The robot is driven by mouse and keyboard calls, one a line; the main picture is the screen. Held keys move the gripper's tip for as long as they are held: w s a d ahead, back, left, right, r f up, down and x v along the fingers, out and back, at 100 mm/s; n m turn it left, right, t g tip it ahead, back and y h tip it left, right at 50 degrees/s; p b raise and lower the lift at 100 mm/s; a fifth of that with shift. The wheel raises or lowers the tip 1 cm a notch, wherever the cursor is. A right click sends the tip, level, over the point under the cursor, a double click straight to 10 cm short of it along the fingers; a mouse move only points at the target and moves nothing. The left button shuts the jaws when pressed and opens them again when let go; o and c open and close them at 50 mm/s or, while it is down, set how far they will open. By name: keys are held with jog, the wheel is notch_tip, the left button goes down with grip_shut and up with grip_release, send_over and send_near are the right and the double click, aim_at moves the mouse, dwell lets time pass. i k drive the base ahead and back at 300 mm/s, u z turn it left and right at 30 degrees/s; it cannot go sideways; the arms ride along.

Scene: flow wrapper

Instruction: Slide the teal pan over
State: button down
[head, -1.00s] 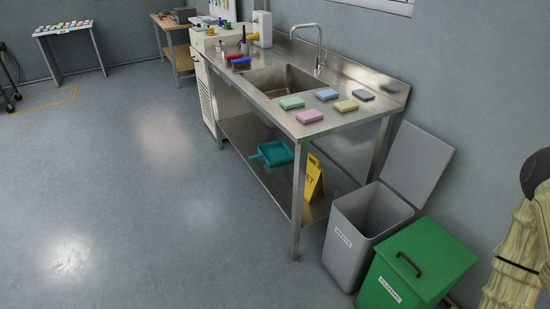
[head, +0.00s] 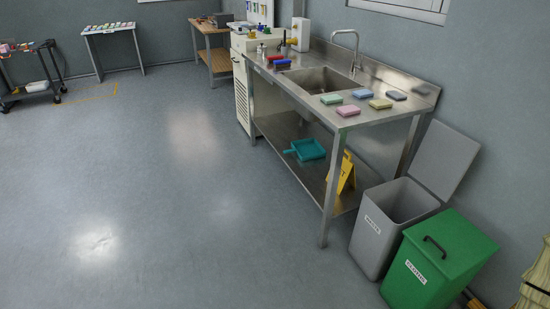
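The teal pan (head: 308,149), a dustpan with a short handle pointing left, lies on the lower steel shelf (head: 287,165) under the sink table. It is near the shelf's front edge, to the left of a yellow folding floor sign (head: 346,175). Nothing touches the pan as far as I can see. My gripper is not in the head view.
The steel sink table (head: 372,112) carries several coloured sponges. A grey open-lidded bin (head: 385,230) and a green lidded bin (head: 435,265) stand to its right. The floor (head: 180,200) in front and left is clear. A dark cart (head: 30,90) stands far left.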

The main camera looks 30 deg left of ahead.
aim_at(308, 150)
jog(key=u, duration=0.65)
jog(key=i, duration=0.7)
jog(key=u, duration=1.15)
jog(key=i, duration=2.75)
jog(key=z, duration=0.7)
